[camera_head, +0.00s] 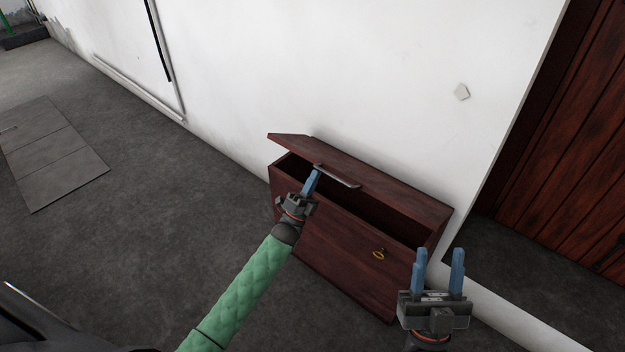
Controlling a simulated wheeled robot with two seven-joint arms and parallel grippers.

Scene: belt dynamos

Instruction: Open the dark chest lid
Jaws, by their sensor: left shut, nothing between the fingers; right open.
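The dark reddish-brown wooden chest (330,251) stands on the floor against the white wall. Its lid (387,187) is partly raised, with a dark gap between it and the chest's front panel. A metal bar handle (338,177) sits on the lid's front edge. My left gripper (312,180) is shut and empty, its blue fingers at the gap by the handle's left end. I cannot tell whether they touch the lid. A brass-coloured lock piece (379,254) is on the front panel. My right gripper (439,266) is open and empty, in front of the chest's right end.
The white wall (330,70) rises directly behind the chest. A wooden plank door (570,190) is at the right. A flat grey panel (52,150) lies on the floor at the left. The grey floor (160,215) left of the chest is clear.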

